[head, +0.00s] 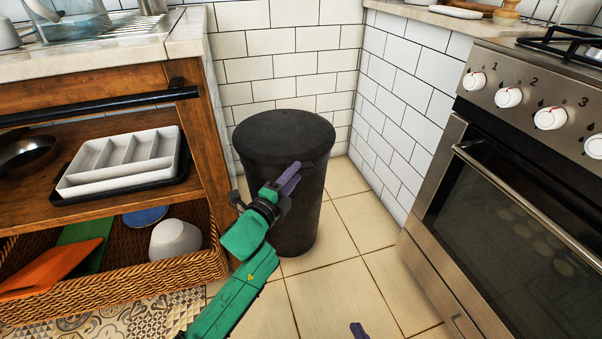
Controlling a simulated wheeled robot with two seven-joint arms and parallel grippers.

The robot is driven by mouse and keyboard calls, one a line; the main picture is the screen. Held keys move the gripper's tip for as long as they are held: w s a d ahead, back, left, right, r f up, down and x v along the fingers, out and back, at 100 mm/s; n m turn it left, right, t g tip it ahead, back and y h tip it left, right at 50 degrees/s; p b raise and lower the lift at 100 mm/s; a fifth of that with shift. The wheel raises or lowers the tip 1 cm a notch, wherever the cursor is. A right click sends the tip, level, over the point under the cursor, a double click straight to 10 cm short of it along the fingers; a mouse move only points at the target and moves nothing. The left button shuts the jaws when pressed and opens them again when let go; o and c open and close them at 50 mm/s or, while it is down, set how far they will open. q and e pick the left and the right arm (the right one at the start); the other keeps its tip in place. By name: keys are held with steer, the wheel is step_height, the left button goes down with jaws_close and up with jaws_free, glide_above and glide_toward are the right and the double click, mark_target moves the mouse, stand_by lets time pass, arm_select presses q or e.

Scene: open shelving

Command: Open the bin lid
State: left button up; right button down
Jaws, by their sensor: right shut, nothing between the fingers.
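The bin (298,222) is a dark, round, tapered container standing upright on the floor in the tiled corner. Its round black lid (283,134) lies flat and closed on top. My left gripper (293,173), at the end of the green arm, is in front of the bin's upper wall, with its purple fingertips just below the lid's front rim. Its fingers look close together, but their gap and any contact with the bin are unclear. Only a purple fingertip of my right gripper (357,330) shows at the bottom edge; it is shut and well away from the bin.
A wooden shelf unit (203,117) with a white cutlery tray (125,160) and a wicker basket (190,280) stands close on the left. A steel oven (500,215) is on the right. White tiled walls enclose the bin behind. The floor (345,275) in front is clear.

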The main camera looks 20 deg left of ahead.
arm_select(q)
steer(key=x, duration=0.4)
steer(key=shift+b, duration=0.35)
jaws_close()
steer(key=shift+r, duration=0.1)
stand_by(0.9)
